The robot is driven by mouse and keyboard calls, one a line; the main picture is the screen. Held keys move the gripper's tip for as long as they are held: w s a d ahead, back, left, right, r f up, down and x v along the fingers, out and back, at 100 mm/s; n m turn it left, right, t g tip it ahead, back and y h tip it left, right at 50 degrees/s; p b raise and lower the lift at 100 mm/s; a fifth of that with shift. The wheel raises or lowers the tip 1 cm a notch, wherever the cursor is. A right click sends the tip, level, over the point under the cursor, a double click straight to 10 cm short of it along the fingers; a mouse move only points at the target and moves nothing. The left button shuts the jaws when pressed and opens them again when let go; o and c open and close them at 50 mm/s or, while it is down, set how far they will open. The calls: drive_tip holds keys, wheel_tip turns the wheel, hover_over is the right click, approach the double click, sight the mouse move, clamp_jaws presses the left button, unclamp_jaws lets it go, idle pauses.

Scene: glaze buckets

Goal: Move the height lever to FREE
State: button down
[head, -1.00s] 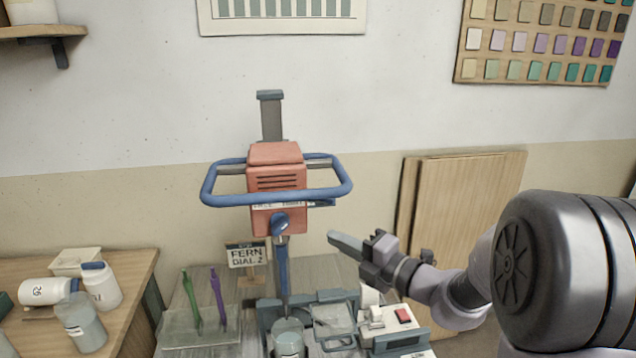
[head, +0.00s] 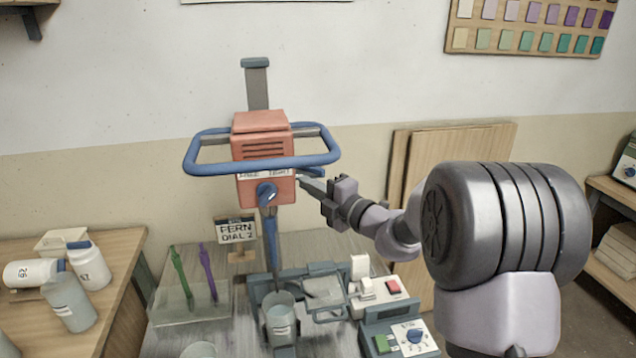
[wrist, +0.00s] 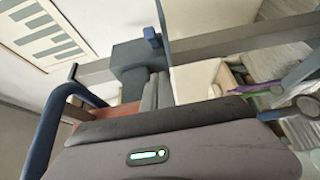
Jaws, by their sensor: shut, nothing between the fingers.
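The orange mixer head (head: 263,150) stands on a grey column and has a blue loop handle (head: 190,158) around it. A small lettered label (head: 250,175) is on its front, too small to read surely. A short blue lever (head: 313,172) sticks out on the head's right side, which I take to be the height lever. My gripper (head: 304,182) is shut and empty, its tips close to the lever and just below it. I cannot tell if they touch. In the wrist view my fingers (wrist: 156,92) are near the orange head (wrist: 116,114).
A blue knob (head: 266,192) sits on the head's front, above the shaft. Below are a bucket (head: 280,320), a white box with a red switch (head: 393,286) and a dial box (head: 414,337). A rack with green and purple tools (head: 190,303) stands left. The loop handle is close to my arm.

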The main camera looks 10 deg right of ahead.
drive_tip(key=w+d, duration=0.1)
drive_tip(key=w+d+b, duration=0.1)
drive_tip(key=w, duration=0.1)
drive_tip(key=shift+w+d, duration=0.1)
drive_tip(key=shift+d, duration=0.2)
drive_tip(key=shift+d+r+p, duration=0.1)
drive_tip(key=shift+r+p, duration=0.05)
drive_tip(key=shift+p, duration=0.25)
